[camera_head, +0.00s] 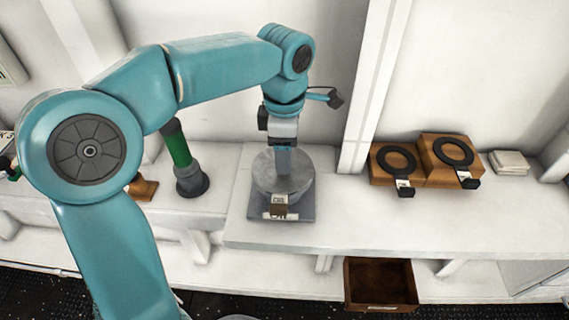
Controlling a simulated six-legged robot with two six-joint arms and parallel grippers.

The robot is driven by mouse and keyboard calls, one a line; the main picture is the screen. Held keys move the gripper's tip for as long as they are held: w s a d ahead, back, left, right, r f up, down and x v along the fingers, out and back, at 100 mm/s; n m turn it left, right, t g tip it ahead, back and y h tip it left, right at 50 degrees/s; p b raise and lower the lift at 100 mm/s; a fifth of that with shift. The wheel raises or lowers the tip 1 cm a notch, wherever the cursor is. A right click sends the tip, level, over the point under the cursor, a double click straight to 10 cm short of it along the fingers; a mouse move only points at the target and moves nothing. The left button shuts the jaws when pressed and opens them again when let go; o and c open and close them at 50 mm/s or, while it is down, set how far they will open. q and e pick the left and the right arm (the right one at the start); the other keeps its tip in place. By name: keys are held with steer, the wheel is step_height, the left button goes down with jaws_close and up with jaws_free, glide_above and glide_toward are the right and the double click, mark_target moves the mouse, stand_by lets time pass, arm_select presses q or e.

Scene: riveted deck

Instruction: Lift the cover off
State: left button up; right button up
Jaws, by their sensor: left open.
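The cover (270,175) is a round grey metal piece on a dark square base (307,208) on the white bench. A small brown block with a label (279,207) is at its front. My left gripper (283,157) points straight down over the top of the cover. It is open, and its fingertips are small and partly merge with the grey behind them. I cannot tell whether they touch the cover. The cover sits down on its base. My right gripper does not show.
Two wooden blocks with black rings (455,152) stand on the bench at right, by a white stack (509,162). A green-handled tool (180,150) stands upright at left. The bench front right of the base is clear.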

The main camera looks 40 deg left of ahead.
arm_select(q)
steer(key=shift+a+f, duration=0.2)
steer(key=shift+f, duration=0.5)
steer(key=shift+s+a+f, duration=0.15)
steer(key=shift+s+f, duration=0.05)
steer(key=shift+f, duration=0.25)
steer(key=shift+w+d, duration=0.1)
steer(key=shift+d, duration=0.15)
steer(key=shift+w, duration=0.1)
steer(key=c, duration=0.5)
steer(key=shift+a, duration=0.2)
jaws_close()
steer(key=shift+d, duration=0.1)
steer(key=shift+r, duration=0.1)
